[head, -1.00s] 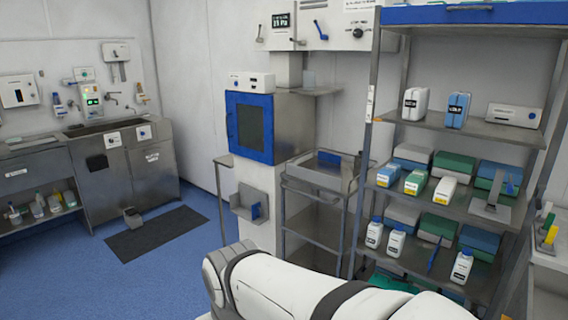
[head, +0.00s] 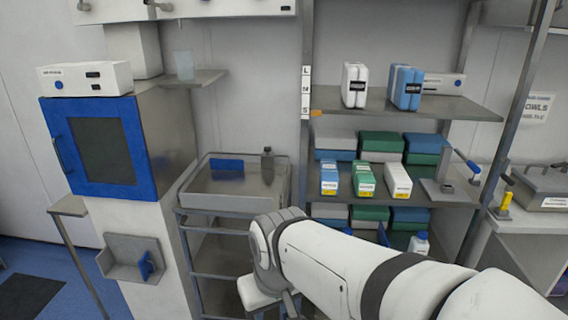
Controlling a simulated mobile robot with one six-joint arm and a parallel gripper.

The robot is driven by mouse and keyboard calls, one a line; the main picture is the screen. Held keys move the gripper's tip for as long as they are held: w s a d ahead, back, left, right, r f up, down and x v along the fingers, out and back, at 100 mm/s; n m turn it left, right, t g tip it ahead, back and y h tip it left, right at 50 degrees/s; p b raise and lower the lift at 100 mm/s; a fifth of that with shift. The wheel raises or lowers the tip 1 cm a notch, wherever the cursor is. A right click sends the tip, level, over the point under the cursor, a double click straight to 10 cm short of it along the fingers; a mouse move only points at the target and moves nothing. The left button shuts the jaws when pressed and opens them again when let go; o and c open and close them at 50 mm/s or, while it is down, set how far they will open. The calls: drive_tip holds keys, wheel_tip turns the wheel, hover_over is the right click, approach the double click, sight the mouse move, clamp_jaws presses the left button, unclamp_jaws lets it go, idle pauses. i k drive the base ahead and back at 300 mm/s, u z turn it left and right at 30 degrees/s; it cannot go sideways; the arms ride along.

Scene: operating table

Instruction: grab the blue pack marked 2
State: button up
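A blue pack (head: 406,88) with a dark label stands upright on the top shelf, right of a white pack. A smaller blue and white box (head: 329,178) with a yellow label stands on the middle shelf, at the left of a row. I cannot read a 2 on either, so I cannot tell which one is the marked pack. My white arm reaches in from the lower right, in front of the lower shelves. My gripper's fingers do not show.
The white pack (head: 355,85) stands beside the blue one. A green box (head: 364,180) and a white box (head: 397,180) share the middle row, with stacked cases behind. A steel trolley (head: 190,197) stands left of the rack; a blue-doored cabinet (head: 104,145) stands further left.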

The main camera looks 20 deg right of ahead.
sight(329, 179)
drive_tip(key=z, duration=0.45)
drive_tip(key=i, duration=0.8)
drive_tip(key=z, duration=0.5)
drive_tip(key=k, duration=0.95)
drive_tip(key=z, duration=0.15)
drive_tip(key=i, duration=1.2)
drive_tip(key=u, duration=0.05)
